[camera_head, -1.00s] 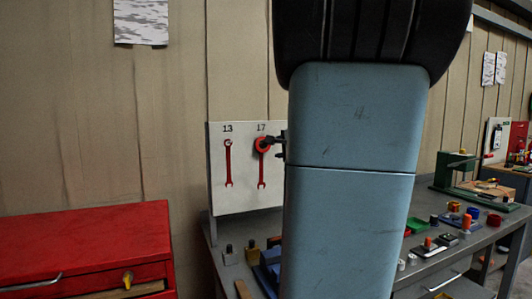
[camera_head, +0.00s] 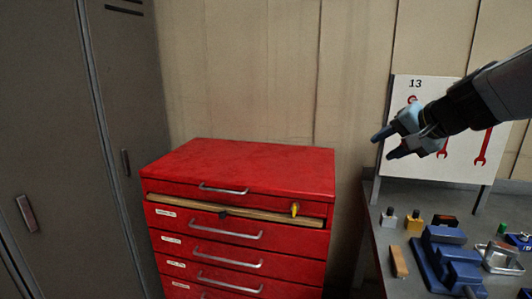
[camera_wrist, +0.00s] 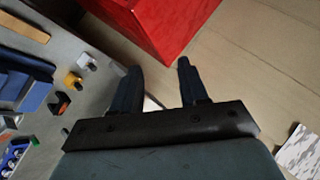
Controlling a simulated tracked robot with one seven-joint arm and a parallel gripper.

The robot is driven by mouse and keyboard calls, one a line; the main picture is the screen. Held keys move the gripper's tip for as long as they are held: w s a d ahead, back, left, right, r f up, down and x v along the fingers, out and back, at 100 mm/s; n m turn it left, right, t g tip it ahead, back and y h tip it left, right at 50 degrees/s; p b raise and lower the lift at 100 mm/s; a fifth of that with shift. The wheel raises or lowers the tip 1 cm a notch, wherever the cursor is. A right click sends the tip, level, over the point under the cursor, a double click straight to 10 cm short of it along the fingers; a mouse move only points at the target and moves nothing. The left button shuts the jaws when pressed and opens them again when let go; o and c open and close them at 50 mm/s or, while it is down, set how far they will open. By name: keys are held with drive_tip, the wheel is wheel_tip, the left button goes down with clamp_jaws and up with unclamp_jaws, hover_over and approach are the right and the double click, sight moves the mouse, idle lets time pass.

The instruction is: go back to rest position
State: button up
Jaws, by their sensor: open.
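My gripper (camera_head: 386,144) is at the right of the head view, in front of the white tool board (camera_head: 399,113) and above the left end of the workbench (camera_head: 377,238). Its two dark blue fingers point left and are apart, with nothing between them. In the wrist view my gripper (camera_wrist: 158,75) also shows open and empty, its fingers pointing towards the red cabinet (camera_wrist: 168,22). Red wrenches (camera_head: 483,146) hang on the board, partly hidden behind my arm.
The red drawer cabinet (camera_head: 240,165) stands left of the bench, one upper drawer slightly out. A grey locker (camera_head: 60,150) is at the far left.

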drive_tip(key=s+a+f+n+g+h, duration=0.2)
drive_tip(key=s+f+n, duration=0.1)
drive_tip(key=s, duration=0.4)
drive_tip(key=s+a+f+n+g+h, duration=0.1)
drive_tip(key=s+a+f+n+g, duration=0.1)
drive_tip(key=s, duration=0.4)
drive_tip(key=shift+s+f+n+h, duration=0.4)
drive_tip(key=shift+f+n, duration=0.5)
drive_tip(key=shift+n, duration=0.3)
idle(0.6)
